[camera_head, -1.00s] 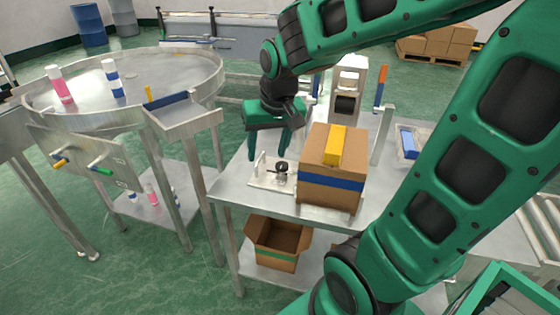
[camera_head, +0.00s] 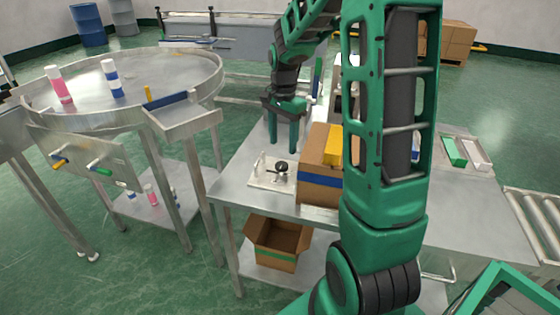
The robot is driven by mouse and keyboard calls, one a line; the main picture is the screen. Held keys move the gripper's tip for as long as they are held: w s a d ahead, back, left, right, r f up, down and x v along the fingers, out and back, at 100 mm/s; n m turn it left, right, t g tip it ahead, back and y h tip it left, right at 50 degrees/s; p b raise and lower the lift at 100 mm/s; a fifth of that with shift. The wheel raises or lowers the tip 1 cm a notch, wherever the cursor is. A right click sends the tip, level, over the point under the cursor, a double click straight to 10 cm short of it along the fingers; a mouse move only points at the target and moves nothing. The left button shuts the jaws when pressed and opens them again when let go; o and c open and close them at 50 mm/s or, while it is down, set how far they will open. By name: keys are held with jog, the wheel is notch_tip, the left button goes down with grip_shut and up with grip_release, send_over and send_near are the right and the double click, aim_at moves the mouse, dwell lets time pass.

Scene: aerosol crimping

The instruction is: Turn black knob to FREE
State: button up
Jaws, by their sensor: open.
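The black knob (camera_head: 281,168) sits on a small white plate (camera_head: 262,182) at the near left part of the steel table, beside a cardboard box. Its markings are too small to read. My gripper (camera_head: 283,148) points down above and just behind the knob. Its two green fingers are apart with nothing between them. The fingertips appear a little above the knob; I cannot tell whether they touch it.
The cardboard box (camera_head: 318,188) with blue tape and a yellow block (camera_head: 333,146) stands right of the knob, partly hidden by my arm. A tray with a green block (camera_head: 454,152) is farther right. A round steel table (camera_head: 190,75) with bottles is at left.

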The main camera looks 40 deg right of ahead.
aim_at(282, 164)
notch_tip(282, 164, down, 8)
jog(key=shift+r, duration=0.1)
dwell(0.4)
jog(key=shift+a, duration=0.1)
jog(key=c, duration=1.1)
